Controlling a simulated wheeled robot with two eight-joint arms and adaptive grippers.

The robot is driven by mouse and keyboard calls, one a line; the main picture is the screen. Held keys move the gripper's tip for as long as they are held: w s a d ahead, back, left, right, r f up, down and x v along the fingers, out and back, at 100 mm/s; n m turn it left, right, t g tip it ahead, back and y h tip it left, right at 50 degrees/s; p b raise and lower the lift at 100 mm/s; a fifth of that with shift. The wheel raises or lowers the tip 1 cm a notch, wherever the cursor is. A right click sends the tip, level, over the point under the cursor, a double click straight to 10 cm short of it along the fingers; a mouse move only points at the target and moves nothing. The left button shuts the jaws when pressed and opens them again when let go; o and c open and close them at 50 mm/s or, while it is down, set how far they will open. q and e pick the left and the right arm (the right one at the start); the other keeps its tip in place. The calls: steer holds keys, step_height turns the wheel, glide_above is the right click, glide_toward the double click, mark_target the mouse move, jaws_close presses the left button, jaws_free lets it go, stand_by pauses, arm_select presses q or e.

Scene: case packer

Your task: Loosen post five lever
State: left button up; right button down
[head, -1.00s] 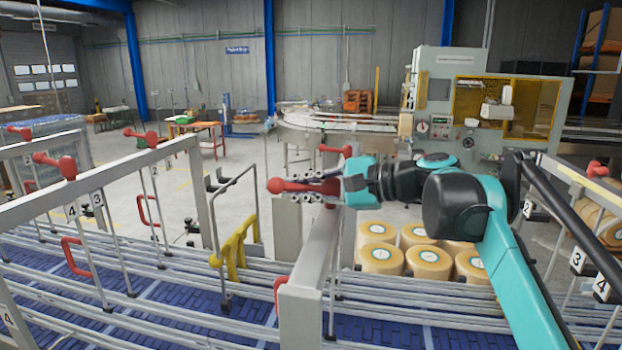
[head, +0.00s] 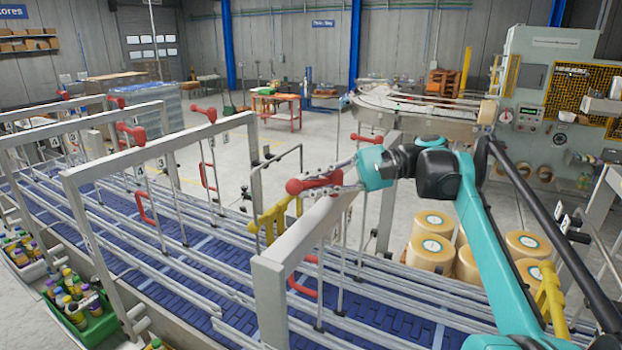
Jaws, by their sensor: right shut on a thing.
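A red lever (head: 312,184) with a round knob at its left end sits on top of a grey rail frame (head: 262,277) over the blue conveyor. My right gripper (head: 343,177) reaches in from the right and is shut on the right part of this red lever. The fingers partly hide that end. No post number is readable on this frame, so I cannot tell which post it is. More red levers stand on the frames to the left, such as one lever (head: 130,132) and another lever (head: 208,114). My left gripper is not in view.
Another red lever (head: 367,138) stands just behind my right gripper. The conveyor (head: 205,270) with metal guide rails runs below. Round tan tubs (head: 431,252) stand on the floor behind. A green crate (head: 98,318) of bottles is at lower left.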

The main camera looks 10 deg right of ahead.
steer(key=shift+s+n+g, duration=0.15)
steer(key=shift+n+g, duration=0.25)
steer(key=shift+g, duration=0.1)
steer(key=c, duration=1.5)
jaws_free()
steer(key=shift+d, duration=0.1)
steer(key=v, duration=0.7)
steer(key=shift+d, duration=0.3)
